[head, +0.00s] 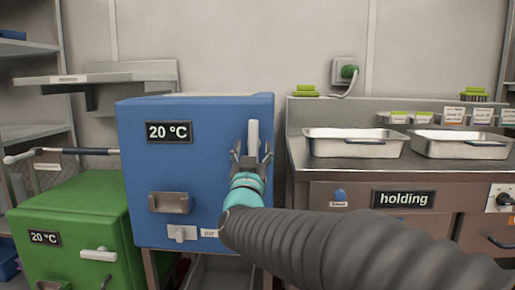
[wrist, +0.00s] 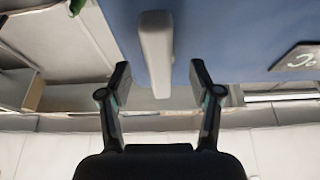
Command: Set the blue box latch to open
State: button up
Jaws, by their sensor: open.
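The blue box (head: 190,180) stands left of centre in the head view, with a "20 °C" display on its front. Its white bar-shaped latch (head: 253,138) stands upright near the right edge of that front. The latch also shows in the wrist view (wrist: 156,50) as a pale bar. My gripper (head: 251,158) is at the latch's lower part. In the wrist view my open gripper (wrist: 160,74) has one finger on each side of the latch's end, with gaps visible on both sides. In the head view the fingers partly hide the latch's lower end.
A metal pull (head: 170,202) and a small white switch (head: 182,234) sit lower on the blue front. A green box (head: 75,235) stands at lower left. A steel counter (head: 345,170) with trays (head: 352,146) is to the right. A wall shelf (head: 95,77) hangs behind.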

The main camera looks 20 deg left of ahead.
jog(key=shift+b+v, duration=1.25)
jog(key=shift+v, duration=1.3)
jog(key=shift+f, duration=0.1)
jog(key=s+a+f+n+g+y, duration=0.25)
jog(key=f+g, duration=0.25)
jog(key=f, duration=0.3)
jog(key=s+a+f+n+g+y, duration=0.25)
jog(key=a+f+g, duration=0.2)
jog(key=f, duration=0.35)
jog(key=s+d+f+g+h, duration=0.2)
jog(key=s+d+f+g, duration=0.15)
jog(key=d+f, duration=0.2)
jog(key=s+d+f+m+g+h+p, duration=0.1)
jog(key=s+d, duration=0.4)
jog(key=d, duration=0.7)
jog(key=s+d+f+m+g+h+p, duration=0.1)
jog(key=s+d+m+h, duration=0.2)
jog(key=d, duration=1)
jog(key=s+d+f+m+g+h+p, duration=0.1)
jog(key=s+d+m+h+p, duration=0.1)
jog(key=s+d, duration=0.6)
jog(key=d+m+h, duration=0.1)
jog(key=d+h, duration=0.1)
jog(key=d, duration=0.2)
jog(key=shift+d, duration=0.3)
